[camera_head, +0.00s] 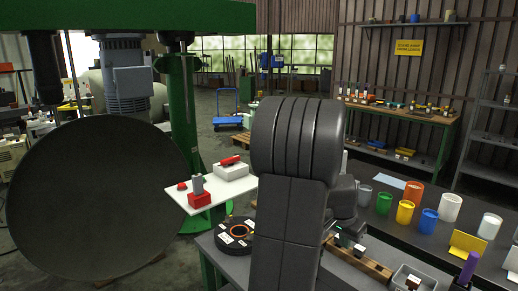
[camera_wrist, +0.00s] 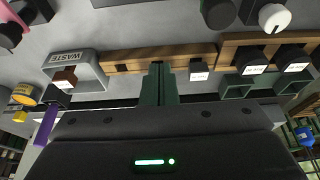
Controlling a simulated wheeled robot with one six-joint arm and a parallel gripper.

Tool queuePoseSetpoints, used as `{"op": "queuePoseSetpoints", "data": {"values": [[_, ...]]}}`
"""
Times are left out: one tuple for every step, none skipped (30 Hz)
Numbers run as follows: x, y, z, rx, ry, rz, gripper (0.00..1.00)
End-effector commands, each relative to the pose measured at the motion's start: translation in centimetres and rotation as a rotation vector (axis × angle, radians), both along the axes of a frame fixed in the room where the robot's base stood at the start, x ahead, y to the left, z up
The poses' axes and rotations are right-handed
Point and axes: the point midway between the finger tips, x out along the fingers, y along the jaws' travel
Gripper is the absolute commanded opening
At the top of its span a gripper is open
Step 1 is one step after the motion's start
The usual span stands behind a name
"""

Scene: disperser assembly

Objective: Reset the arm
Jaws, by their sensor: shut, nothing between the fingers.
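My gripper (camera_wrist: 158,68) shows in the wrist view as two dark green fingers pressed together with nothing between them. It is in front of a wooden rail (camera_wrist: 130,57) that carries small dark blocks with white labels. In the head view my arm stands upright in the middle of the picture and hides much of the bench; the fingertips cannot be made out there.
A grey waste bin (camera_wrist: 92,72) and a purple piece (camera_wrist: 46,124) lie left of the fingers. Several coloured cups, including a blue one (camera_head: 428,221), stand on the dark bench (camera_head: 385,228). A black disc with an orange ring (camera_head: 236,246) sits left of my arm.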

Motion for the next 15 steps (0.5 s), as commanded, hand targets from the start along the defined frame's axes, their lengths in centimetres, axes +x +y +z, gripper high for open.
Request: {"op": "queuePoseSetpoints", "data": {"values": [[-0.1,0.2,0.8,-0.001,-0.004,0.000,0.00],[-0.2,0.3,1.2,-0.001,-0.004,0.000,0.00],[-0.4,0.5,1.8,0.000,-0.003,-0.001,0.00],[-0.5,0.6,2.1,0.001,-0.002,0.000,0.00],[-0.6,0.7,2.5,0.000,-0.003,0.000,0.00],[-0.7,0.8,2.9,0.001,-0.002,0.000,0.00],[-0.8,0.9,3.2,0.001,-0.001,-0.001,0.00],[-0.8,1.0,3.4,0.001,-0.001,-0.001,0.00],[-0.9,1.0,3.7,0.000,-0.002,-0.001,0.00],[-0.9,1.1,3.9,0.000,-0.002,-0.001,0.00],[-0.9,1.1,4.0,0.001,-0.001,-0.001,0.00],[-1.0,1.2,4.2,0.001,0.000,-0.001,0.00],[-1.0,1.2,4.2,0.001,0.000,-0.001,0.00],[-1.0,1.2,4.3,0.001,0.000,-0.001,0.00],[-1.0,1.2,4.3,0.001,0.000,-0.001,0.00]]}}
